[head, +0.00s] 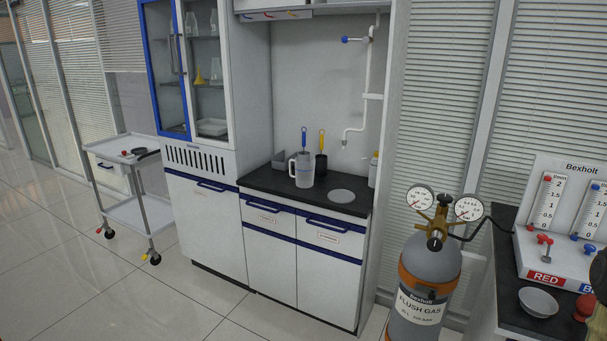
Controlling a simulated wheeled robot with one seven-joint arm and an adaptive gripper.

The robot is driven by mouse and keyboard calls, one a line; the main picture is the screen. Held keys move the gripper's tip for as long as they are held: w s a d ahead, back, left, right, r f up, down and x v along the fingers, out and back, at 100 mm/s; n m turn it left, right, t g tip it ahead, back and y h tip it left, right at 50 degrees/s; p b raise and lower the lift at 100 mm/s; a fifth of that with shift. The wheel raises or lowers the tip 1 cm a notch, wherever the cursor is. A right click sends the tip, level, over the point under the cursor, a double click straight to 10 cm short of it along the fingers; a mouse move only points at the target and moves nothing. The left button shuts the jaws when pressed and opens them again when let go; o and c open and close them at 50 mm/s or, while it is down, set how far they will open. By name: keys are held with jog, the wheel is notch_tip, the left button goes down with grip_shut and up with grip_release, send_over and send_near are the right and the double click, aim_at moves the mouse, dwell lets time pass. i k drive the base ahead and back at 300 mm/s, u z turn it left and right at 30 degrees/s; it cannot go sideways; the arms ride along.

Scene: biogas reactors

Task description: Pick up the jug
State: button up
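The jug (304,173) is a pale, translucent vessel with its handle on the left. It stands upright on the black counter (268,182) of the white cabinet, in the middle of the head view. A dark holder (321,165) with a yellow-handled tool stands close behind it to the right. A blue-handled tool (304,138) rises just behind the jug, and its lower end is hidden. I cannot make out my gripper in this view.
A round grey sink (341,196) lies right of the jug, below a white tap pipe (363,100). A gas cylinder (428,280) with gauges stands at front right, beside a bench with a Bexholt panel (565,215). A trolley (140,205) stands left. Floor before the cabinet is clear.

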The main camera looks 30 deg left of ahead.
aim_at(305, 165)
jog(key=u, duration=0.8)
jog(key=i, duration=0.85)
jog(key=u, duration=0.85)
jog(key=i, duration=0.85)
jog(key=z, duration=0.15)
